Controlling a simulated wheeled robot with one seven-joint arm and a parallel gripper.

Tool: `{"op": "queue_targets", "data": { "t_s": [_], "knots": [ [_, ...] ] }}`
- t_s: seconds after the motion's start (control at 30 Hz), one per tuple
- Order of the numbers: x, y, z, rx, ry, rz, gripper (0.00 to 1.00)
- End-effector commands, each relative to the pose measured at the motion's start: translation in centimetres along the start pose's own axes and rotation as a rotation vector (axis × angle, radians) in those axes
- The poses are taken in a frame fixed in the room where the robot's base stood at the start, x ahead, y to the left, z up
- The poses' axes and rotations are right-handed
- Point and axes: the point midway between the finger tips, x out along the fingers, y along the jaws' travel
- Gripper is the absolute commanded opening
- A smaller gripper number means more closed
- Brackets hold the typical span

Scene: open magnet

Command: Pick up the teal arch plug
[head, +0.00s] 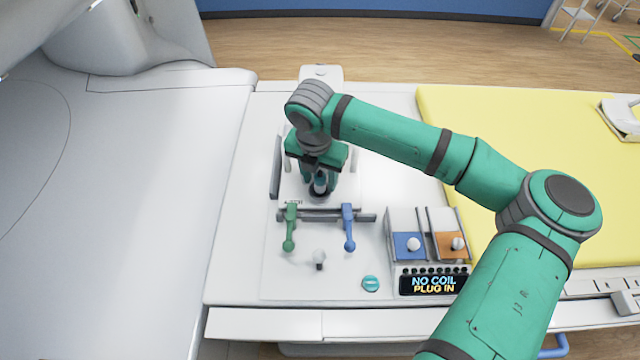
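A small flat-looking teal piece (371,284) with a pale mark lies on the white surface, left of the display box. It is the clearest teal item apart from my arm, but I cannot make out an arch shape. My gripper (320,188) points down over the back middle of the white board, behind the crossbar and well back and left of the teal piece. Its fingers are small, dark and partly hidden by my wrist. I cannot tell whether they are open or hold anything.
A green lever (290,228) and a blue lever (349,228) hang at a grey crossbar (325,215). A white knob (319,257) stands in front. Blue (408,246) and orange (449,246) panels sit behind the display (433,285), reading "NO COIL PLUG IN". A yellow pad (540,130) lies right.

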Motion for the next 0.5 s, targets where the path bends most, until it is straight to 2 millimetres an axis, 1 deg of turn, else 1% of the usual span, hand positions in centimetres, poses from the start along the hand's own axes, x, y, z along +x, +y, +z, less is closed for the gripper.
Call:
{"op": "queue_targets", "data": {
  "t_s": [0.03, 0.07, 0.1, 0.17, 0.5],
  "knots": [
    [-0.01, -0.10, 0.05, 0.002, 0.000, 0.000, 0.32],
    [-0.01, -0.11, 0.05, 0.002, 0.000, 0.000, 0.24],
    [-0.01, -0.11, 0.05, 0.002, 0.000, 0.000, 0.15],
    [-0.02, -0.11, 0.05, 0.002, 0.000, 0.000, 0.01],
    [-0.17, -0.12, 0.10, 0.002, -0.001, -0.001, 0.00]
  ]
}}
